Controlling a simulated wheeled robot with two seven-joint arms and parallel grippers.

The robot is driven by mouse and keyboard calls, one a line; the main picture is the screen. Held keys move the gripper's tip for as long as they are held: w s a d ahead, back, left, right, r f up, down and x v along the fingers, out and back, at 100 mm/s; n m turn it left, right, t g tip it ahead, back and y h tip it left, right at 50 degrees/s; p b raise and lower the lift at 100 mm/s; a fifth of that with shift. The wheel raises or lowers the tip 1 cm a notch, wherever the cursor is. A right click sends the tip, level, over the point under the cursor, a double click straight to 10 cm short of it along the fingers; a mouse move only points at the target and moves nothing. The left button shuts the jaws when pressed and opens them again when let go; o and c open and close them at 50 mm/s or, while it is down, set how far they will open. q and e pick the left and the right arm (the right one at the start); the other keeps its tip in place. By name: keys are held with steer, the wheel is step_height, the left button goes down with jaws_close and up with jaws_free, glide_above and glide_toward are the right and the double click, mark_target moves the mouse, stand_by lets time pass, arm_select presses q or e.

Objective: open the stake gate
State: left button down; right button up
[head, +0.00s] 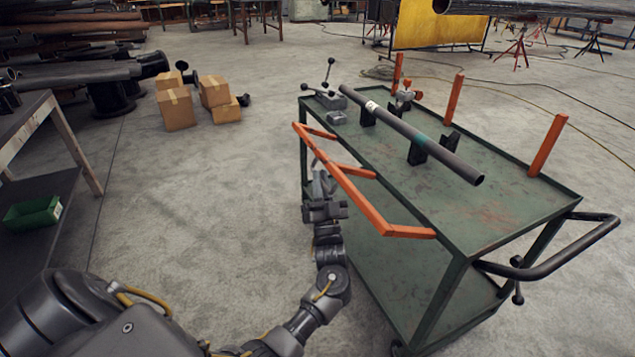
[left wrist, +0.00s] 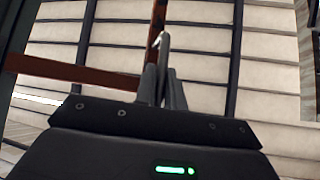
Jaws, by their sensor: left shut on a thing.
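The orange stake gate (head: 352,194) runs along the near left side of the green cart (head: 487,217). Its long rail leans out past the cart's edge, with short arms reaching back to the deck. My left gripper (head: 319,164) is at the long rail, shut on it. In the left wrist view my left gripper's fingers (left wrist: 163,60) point up at the orange rail (left wrist: 157,22), and another orange bar of the gate (left wrist: 75,68) crosses at the left. The exact finger contact is small in the head view. My right gripper is not in view.
A grey pipe (head: 430,148) lies on black supports on the cart deck. Orange posts (head: 547,146) stand upright along the far side. A black push handle (head: 560,262) sticks out at the right. Cardboard boxes (head: 175,110) and a workbench (head: 30,125) are left; the floor between is clear.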

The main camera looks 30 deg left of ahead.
arm_select(q)
steer(key=shift+w+d+t+h, duration=0.3)
steer(key=shift+d+h, duration=0.1)
steer(key=shift+d, duration=0.15)
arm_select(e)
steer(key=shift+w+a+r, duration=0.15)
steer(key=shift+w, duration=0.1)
arm_select(q)
steer(key=c, duration=1.9)
jaws_free()
steer(key=o, duration=0.4)
steer(key=shift+w+d+f+m, duration=0.15)
steer(key=shift+w+f+m, duration=0.05)
steer(key=shift+w+m, duration=0.1)
steer(key=shift+s+r, duration=0.1)
steer(key=shift+s, duration=0.05)
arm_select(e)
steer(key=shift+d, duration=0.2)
